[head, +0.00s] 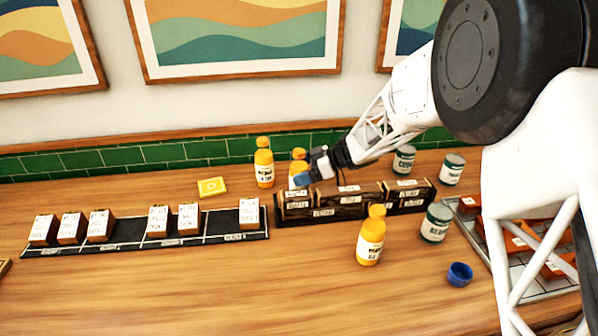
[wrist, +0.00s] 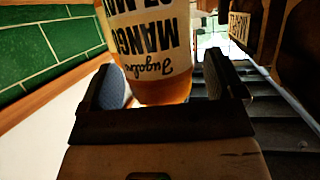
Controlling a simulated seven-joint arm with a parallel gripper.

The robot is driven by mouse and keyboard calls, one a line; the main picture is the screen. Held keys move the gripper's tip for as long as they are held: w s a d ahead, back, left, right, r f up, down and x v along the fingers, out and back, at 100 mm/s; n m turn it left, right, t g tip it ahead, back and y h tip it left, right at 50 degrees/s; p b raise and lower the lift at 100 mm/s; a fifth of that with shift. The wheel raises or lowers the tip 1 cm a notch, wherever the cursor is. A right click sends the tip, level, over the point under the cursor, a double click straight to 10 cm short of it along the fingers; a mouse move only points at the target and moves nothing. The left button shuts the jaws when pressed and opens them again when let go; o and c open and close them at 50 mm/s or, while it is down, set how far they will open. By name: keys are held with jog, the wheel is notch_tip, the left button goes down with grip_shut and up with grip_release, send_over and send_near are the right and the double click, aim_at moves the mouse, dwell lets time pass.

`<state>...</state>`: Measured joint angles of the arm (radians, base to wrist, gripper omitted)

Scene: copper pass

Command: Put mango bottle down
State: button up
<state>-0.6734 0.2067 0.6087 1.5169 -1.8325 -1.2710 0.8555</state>
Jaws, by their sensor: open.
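The mango bottle (wrist: 150,40), amber with a white label reading MANGO, sits between my gripper's open fingers in the wrist view, with its label upside down there. My gripper (wrist: 170,88) is open, with a blue-grey pad on either side of the bottle and a gap visible at least on the right. In the head view, an orange bottle (head: 298,156) shows beside my gripper (head: 305,177), behind the dark wooden rack. Its lower part is hidden by the rack, so I cannot see what its base touches.
Other orange bottles stand at the back (head: 264,166) and in front of the wooden rack (head: 323,211). Teal-labelled jars (head: 435,224), a blue cup (head: 459,275) and a tray of reddish boxes (head: 490,238) are right. A black strip (head: 128,234) with white-topped blocks lies left.

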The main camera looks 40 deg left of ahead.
jog(key=v, duration=0.6)
jog(key=shift+w+d, duration=0.2)
jog(key=shift+d, duration=0.1)
jog(key=shift+r, duration=0.2)
dwell(0.4)
